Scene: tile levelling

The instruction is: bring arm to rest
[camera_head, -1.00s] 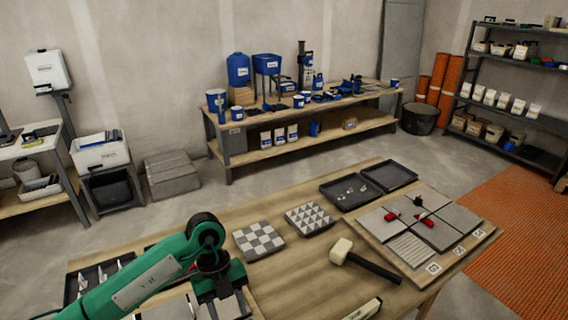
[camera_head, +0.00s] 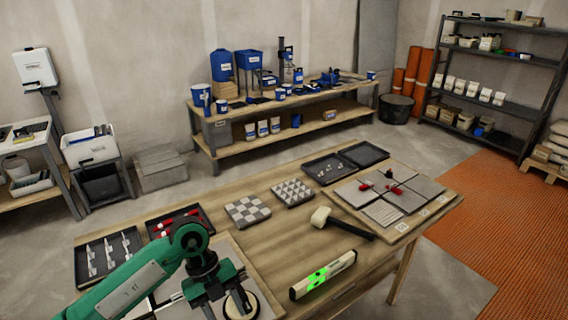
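My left arm comes in from the lower left, green with a dark wrist. Its gripper (camera_head: 222,297) points down over the near left part of the wooden table (camera_head: 300,238). Its two fingers look apart, with nothing seen held between them. A round pale disc with a dark rim (camera_head: 240,304) lies just by the fingers, partly hidden. Grey tiles under the gripper are mostly covered by it. My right gripper is out of view.
A level with a green lit face (camera_head: 323,275) and a mallet (camera_head: 340,222) lie right of the gripper. Checkered tiles (camera_head: 248,211), a tray of trowel-like pieces (camera_head: 108,256), a tray with red items (camera_head: 178,221) and a tile board (camera_head: 400,200) surround it.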

